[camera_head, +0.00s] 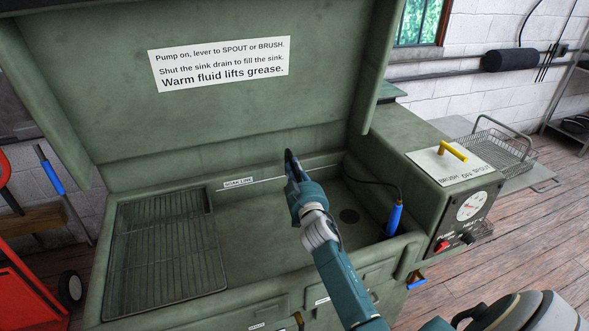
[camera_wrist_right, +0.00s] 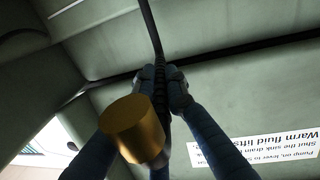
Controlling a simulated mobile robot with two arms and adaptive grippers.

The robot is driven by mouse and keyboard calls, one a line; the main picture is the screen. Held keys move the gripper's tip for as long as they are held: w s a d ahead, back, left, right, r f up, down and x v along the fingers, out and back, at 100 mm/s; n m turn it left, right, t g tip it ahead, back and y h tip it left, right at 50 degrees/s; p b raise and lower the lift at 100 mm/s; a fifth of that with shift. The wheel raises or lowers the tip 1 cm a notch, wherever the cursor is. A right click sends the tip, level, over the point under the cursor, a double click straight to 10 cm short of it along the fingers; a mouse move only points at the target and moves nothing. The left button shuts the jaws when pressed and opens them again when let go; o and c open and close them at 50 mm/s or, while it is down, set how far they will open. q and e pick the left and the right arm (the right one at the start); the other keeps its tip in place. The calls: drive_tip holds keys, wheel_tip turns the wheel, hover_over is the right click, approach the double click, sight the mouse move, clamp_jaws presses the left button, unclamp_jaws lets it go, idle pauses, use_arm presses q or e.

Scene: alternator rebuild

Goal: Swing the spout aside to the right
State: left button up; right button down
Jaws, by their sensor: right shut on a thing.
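The spout (camera_wrist_right: 146,30) shows in the right wrist view as a thin dark tube with a ribbed section and a brass-coloured cylindrical end (camera_wrist_right: 133,130) close to the camera. My right gripper (camera_wrist_right: 165,88) is shut on the ribbed section, one finger on each side. In the head view my right gripper (camera_head: 291,160) is over the middle of the green parts washer's sink (camera_head: 280,234). There the arm and gripper largely hide the spout, and I cannot make out its tip. My left gripper is not in view.
The raised lid (camera_head: 220,120) stands behind the sink. A wire rack (camera_head: 165,245) lies at the left of the sink. A blue-handled brush (camera_head: 395,218) on a black hose stands at the right. A control box (camera_head: 465,215) with a yellow lever (camera_head: 453,150) is further right.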

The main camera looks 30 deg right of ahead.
drive_tip(key=shift+d+p, duration=0.15)
drive_tip(key=shift+p, duration=0.15)
drive_tip(key=shift+s+d+f+n+t+y+p, duration=0.1)
drive_tip(key=shift+s+d+n+t+y+p, duration=0.1)
drive_tip(key=shift+d+n+y+p, duration=0.7)
drive_tip(key=shift+s+d+r+n+t+y+p, duration=0.15)
drive_tip(key=shift+d+n+y, duration=0.4)
drive_tip(key=shift+y, duration=0.8)
drive_tip(key=shift+s+d+f+n+t+y+p, duration=0.15)
drive_tip(key=shift+d+n+t+y+p, duration=0.2)
drive_tip(key=shift+d+n+y, duration=0.6)
drive_tip(key=shift+a, duration=0.35)
drive_tip(key=c, duration=1.8)
unclamp_jaws()
drive_tip(key=shift+o, duration=0.2)
